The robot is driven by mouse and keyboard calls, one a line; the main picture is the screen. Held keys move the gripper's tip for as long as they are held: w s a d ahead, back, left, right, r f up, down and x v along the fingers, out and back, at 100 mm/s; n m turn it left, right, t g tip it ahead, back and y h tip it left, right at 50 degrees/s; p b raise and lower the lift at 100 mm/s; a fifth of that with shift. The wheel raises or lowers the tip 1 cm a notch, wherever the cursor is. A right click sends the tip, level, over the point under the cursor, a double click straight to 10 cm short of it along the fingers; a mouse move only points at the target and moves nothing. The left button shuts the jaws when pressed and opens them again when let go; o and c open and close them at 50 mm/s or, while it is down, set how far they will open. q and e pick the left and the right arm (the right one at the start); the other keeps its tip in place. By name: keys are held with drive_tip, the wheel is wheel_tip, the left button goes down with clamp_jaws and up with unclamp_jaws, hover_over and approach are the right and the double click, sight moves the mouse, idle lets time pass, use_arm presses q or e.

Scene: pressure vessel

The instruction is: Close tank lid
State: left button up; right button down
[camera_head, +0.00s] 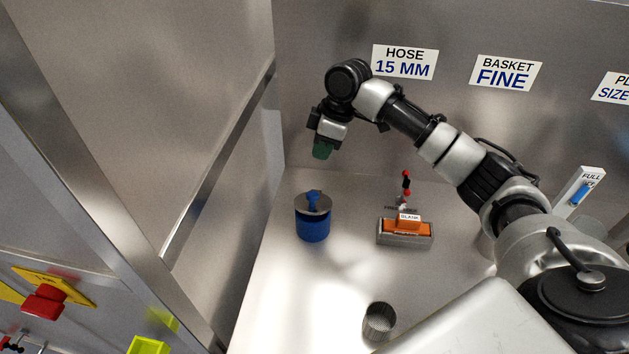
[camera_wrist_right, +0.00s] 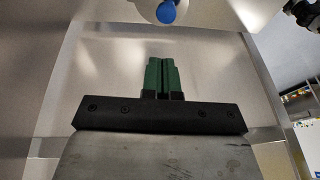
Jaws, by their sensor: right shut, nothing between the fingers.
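The tank (camera_head: 312,229) is a blue cylinder standing on the steel counter. A grey round lid (camera_head: 325,208) with a blue handle (camera_head: 313,197) lies over its top; I cannot tell whether it is fully seated. My right gripper (camera_head: 322,151) is above the tank, apart from it, with green fingers pointing down. In the right wrist view the green fingers (camera_wrist_right: 162,74) are shut together and empty. The blue handle (camera_wrist_right: 167,12) shows there at the top edge, beyond the fingertips. My left gripper is not in view.
To the right of the tank are a grey holder (camera_head: 404,241) with an orange block and a red-and-black lever (camera_head: 406,184). A mesh basket (camera_head: 379,321) stands nearer the front. A steel wall (camera_head: 300,60) rises behind. Bare counter lies between tank and basket.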

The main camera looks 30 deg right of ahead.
sight(311, 193)
drive_tip(key=p+x, duration=0.1)
drive_tip(key=x, duration=0.2)
drive_tip(key=p+x, duration=0.1)
drive_tip(key=x, duration=0.2)
drive_tip(key=s+x, duration=0.1)
drive_tip(key=x, duration=0.2)
drive_tip(key=shift+d+p, duration=0.25)
drive_tip(key=shift+p, duration=0.15)
drive_tip(key=shift+s+f, duration=0.15)
drive_tip(key=shift+f, duration=0.35)
